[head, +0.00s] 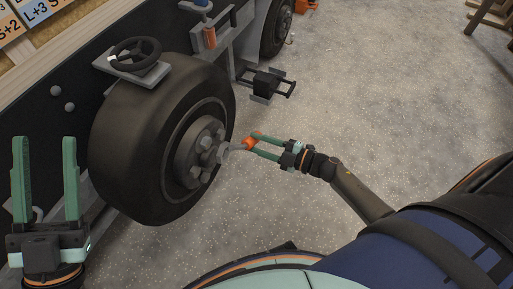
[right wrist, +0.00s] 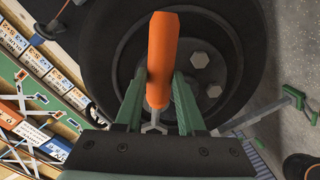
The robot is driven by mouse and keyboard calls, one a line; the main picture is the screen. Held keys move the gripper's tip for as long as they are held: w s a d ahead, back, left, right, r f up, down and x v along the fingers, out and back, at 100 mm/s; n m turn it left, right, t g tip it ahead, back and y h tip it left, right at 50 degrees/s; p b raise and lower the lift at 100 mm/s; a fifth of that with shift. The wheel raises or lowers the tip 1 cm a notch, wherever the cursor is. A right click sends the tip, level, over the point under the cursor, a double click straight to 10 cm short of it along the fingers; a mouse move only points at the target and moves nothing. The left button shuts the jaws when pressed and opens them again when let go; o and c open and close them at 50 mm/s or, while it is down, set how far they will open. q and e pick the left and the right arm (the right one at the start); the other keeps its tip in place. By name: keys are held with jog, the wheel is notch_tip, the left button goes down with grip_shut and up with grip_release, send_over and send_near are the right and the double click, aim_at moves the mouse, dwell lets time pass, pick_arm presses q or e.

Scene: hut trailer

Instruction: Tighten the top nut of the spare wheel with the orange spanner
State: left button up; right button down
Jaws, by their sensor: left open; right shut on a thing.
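The spare wheel (head: 118,140) is a black tyre on the trailer's side, with a grey hub (head: 186,160) carrying several hex nuts. Nuts also show in the right wrist view, one of them a large nut (right wrist: 198,60). My right gripper (head: 254,143) is shut on the orange spanner (head: 248,144), right of the hub. Its orange handle (right wrist: 161,60) stands between the fingers in the right wrist view. The spanner's grey end points at the hub; I cannot tell whether it touches a nut. My left gripper (head: 45,140) is open and empty, left of the tyre.
A black handwheel on a grey bracket (head: 140,72) sits above the tyre. An orange-handled fitting (head: 209,37) is on the trailer side behind it. A dark step-like part (head: 266,85) juts out beyond the wheel. The speckled floor (head: 350,90) to the right is clear.

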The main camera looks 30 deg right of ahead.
pick_arm(q)
jog(key=shift+s+r+m+h, duration=0.2)
jog(key=shift+r+m+h, duration=0.1)
jog(key=shift+h, duration=0.2)
pick_arm(e)
jog(key=shift+d+f+m+t+h, duration=0.4)
jog(key=shift+d+f, duration=0.25)
jog(key=shift+f, duration=0.1)
